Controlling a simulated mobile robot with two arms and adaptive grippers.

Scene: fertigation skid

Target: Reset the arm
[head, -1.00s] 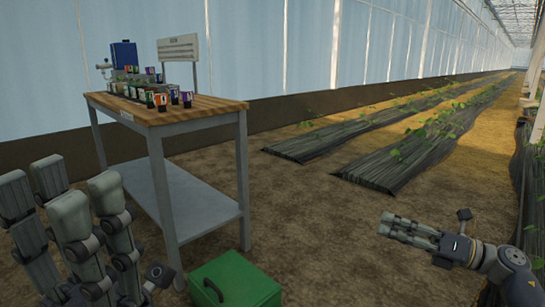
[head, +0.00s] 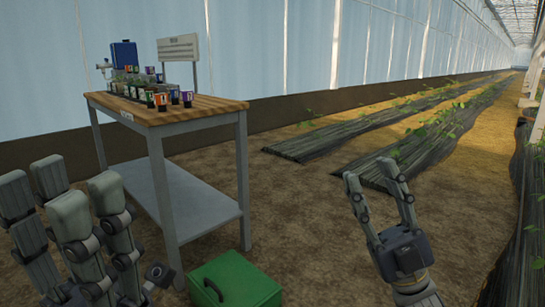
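My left gripper (head: 75,205) is at the lower left, close to the camera, in front of the workbench's left side. Its grey fingers point up and stand apart, with nothing seen between them. My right gripper (head: 378,178) is at the lower right, over the bare soil. Its two fingers point up and are spread apart, with nothing between them. Its arm rises from the bottom edge. Neither gripper touches the workbench.
A wooden-topped workbench (head: 215,106) holds several small colored pots (head: 161,101) and a blue container (head: 124,54). A green box (head: 240,280) sits on the soil in front of it. Dark covered plant rows (head: 320,140) run back. Soil between is clear.

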